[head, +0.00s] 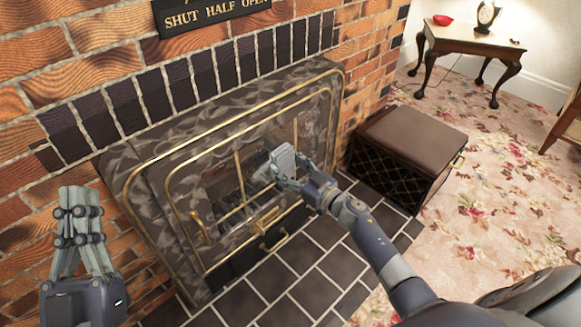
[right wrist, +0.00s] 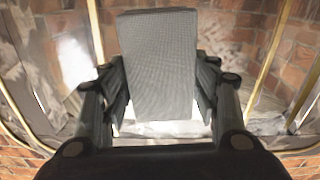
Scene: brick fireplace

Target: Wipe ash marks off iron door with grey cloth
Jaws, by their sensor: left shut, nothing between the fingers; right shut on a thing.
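The fireplace door (head: 205,182) is a dark panel with brass trim and handles, set in the brick wall. Pale grey-white smears (head: 310,118) show across its face and surround. My right gripper (head: 291,172) is shut on the grey cloth (head: 283,158), a folded block-like pad, in front of the door's right half. In the right wrist view the cloth (right wrist: 158,65) stands between the fingers with door and brass bars behind it; I cannot tell whether it touches the door. My left gripper (head: 80,205) is shut and empty, fingers up, at the far left beside the brick wall.
A brown-topped box seat (head: 410,130) stands close to the right of the fireplace. Dark hearth tiles (head: 335,270) lie in front, clear of objects.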

